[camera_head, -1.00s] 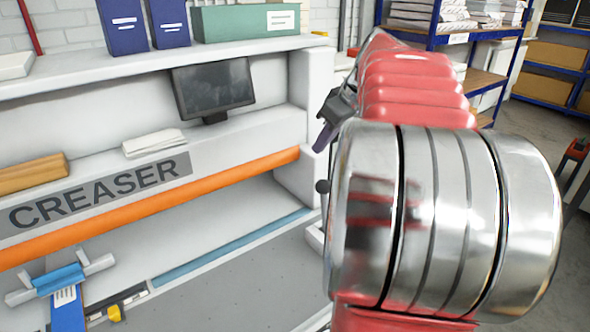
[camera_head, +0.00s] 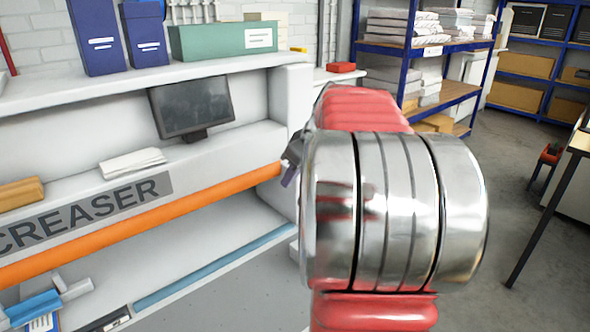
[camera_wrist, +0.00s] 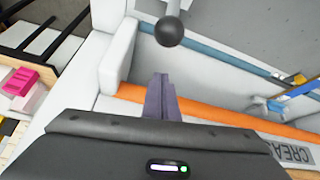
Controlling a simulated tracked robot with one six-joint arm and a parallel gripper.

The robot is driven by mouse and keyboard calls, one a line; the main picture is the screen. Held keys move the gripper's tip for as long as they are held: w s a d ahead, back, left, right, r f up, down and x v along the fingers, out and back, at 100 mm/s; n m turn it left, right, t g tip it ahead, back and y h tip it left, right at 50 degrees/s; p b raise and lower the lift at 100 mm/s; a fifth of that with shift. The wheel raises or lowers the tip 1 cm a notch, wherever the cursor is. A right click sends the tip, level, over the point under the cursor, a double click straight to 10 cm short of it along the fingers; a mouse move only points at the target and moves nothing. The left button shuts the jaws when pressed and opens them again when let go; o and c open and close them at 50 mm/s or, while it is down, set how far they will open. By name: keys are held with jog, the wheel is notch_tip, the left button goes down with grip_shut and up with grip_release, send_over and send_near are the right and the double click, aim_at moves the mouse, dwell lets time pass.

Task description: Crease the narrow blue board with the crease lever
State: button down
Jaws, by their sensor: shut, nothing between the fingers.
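The crease lever shows in the wrist view as a grey rod with a black ball knob (camera_wrist: 170,31), above my fingertips with a gap in the picture. My gripper (camera_wrist: 160,80) is shut and empty, its purple fingers together. In the head view my gripper (camera_head: 289,176) is mostly behind my arm, and I cannot make out the lever. The narrow blue board (camera_head: 43,323) with a white label is cut off at the lower left, by a light-blue and grey fitting (camera_head: 36,306). In the wrist view the board (camera_wrist: 301,89) lies at the far right.
The creaser has an orange bar (camera_head: 150,224) along its front and a teal strip (camera_head: 212,266) on its bed. A monitor (camera_head: 192,107) and paper stack (camera_head: 132,163) stand on it. A blue shelf rack (camera_head: 408,50) and dark-legged table (camera_head: 541,212) are at right, with open floor between.

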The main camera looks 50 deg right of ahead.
jog(key=shift+s+d+f, duration=0.1)
jog(key=shift+s+f, duration=0.5)
jog(key=shift+s, duration=0.15)
jog(key=shift+s+d+f, duration=0.1)
jog(key=shift+s+f, duration=0.45)
jog(key=shift+s, duration=0.2)
jog(key=shift+s, duration=0.1)
jog(key=shift+s, duration=0.15)
